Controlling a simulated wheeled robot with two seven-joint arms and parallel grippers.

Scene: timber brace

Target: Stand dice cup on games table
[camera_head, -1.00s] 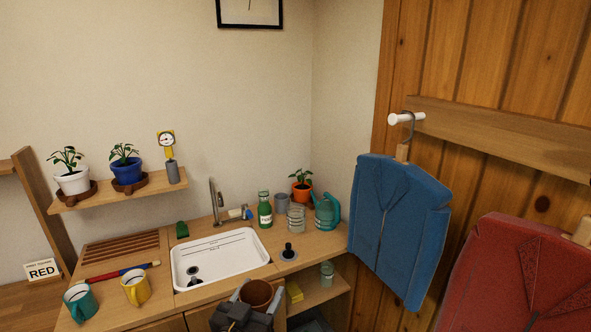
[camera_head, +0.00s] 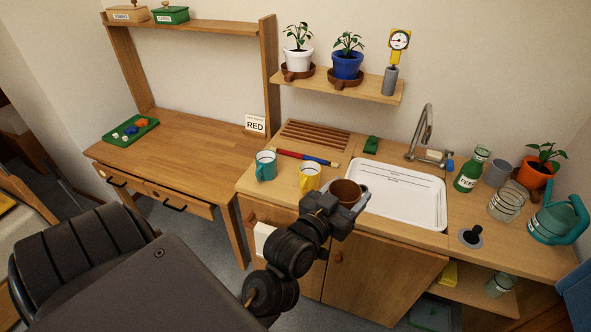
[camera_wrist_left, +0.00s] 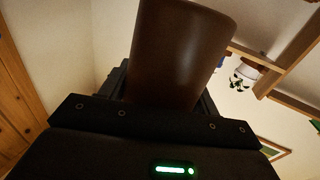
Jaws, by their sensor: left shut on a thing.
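The brown dice cup (camera_head: 346,191) is in my left gripper (camera_head: 345,199), which is shut on it. In the head view the cup is held in front of the sink counter, near the left edge of the basin, with its open mouth facing up. In the left wrist view the cup (camera_wrist_left: 180,55) fills the top middle, between dark fingers. The wooden games table (camera_head: 190,150) stands at the left, apart from the cup. My right gripper is not seen.
A shelf (camera_head: 190,25) spans above the table's back. The middle of the tabletop is bare.

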